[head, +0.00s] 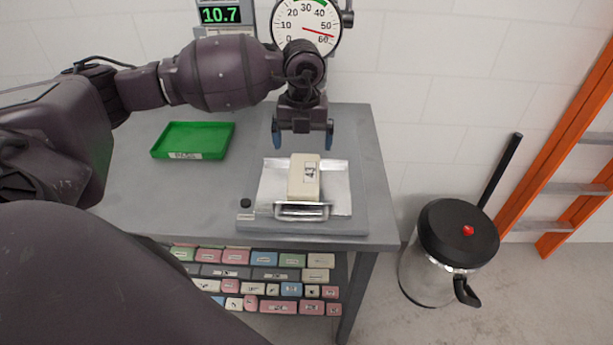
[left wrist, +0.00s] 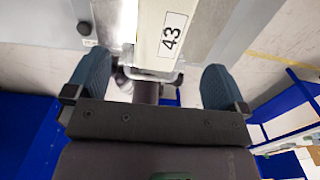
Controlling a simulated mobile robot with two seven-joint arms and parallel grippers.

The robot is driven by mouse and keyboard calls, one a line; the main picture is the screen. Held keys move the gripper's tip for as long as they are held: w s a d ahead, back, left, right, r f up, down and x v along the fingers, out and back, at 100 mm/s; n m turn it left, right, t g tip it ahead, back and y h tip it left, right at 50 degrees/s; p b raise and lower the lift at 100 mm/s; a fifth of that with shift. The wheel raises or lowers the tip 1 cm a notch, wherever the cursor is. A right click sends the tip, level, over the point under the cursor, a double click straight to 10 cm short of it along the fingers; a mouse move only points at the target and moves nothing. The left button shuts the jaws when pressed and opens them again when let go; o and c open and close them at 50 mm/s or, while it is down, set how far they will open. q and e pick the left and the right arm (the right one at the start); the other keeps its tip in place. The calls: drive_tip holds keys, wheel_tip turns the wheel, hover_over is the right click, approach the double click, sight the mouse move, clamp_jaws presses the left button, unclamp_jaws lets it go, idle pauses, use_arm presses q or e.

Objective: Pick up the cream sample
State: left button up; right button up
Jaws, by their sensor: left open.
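The cream sample (head: 303,176) is a block with a label reading 43. It sits on the metal plate (head: 340,190) of the grey press on the table. It also shows in the left wrist view (left wrist: 178,18), between and beyond the fingers. My left gripper (head: 303,142) is open, with blue fingertips, just behind and above the block in the head view. In the left wrist view my left gripper (left wrist: 158,82) has its fingers spread wider than the block, with nothing between the tips. My right gripper is not in view.
A green tray (head: 194,140) with a label stands on the table to the left. A dial gauge (head: 306,26) and a display reading 10.7 (head: 220,15) are behind. Several coloured samples (head: 264,273) fill the shelf below. A lidded bin (head: 452,250) and orange ladder (head: 570,130) stand right.

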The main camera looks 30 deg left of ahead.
sight(304, 172)
use_arm(q)
wheel_tip(304, 172, down, 4)
drive_tip(key=shift+r, duration=0.2)
drive_tip(key=f, duration=0.4)
drive_tip(key=shift+s+d+f+p, duration=0.3)
drive_tip(key=shift+d+f+p, duration=0.05)
drive_tip(key=shift+f+p, duration=0.05)
drive_tip(key=shift+f, duration=0.35)
drive_tip(key=c, duration=0.9)
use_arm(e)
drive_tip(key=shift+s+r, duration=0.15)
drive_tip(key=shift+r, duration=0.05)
use_arm(q)
drive_tip(key=shift+r, duration=0.2)
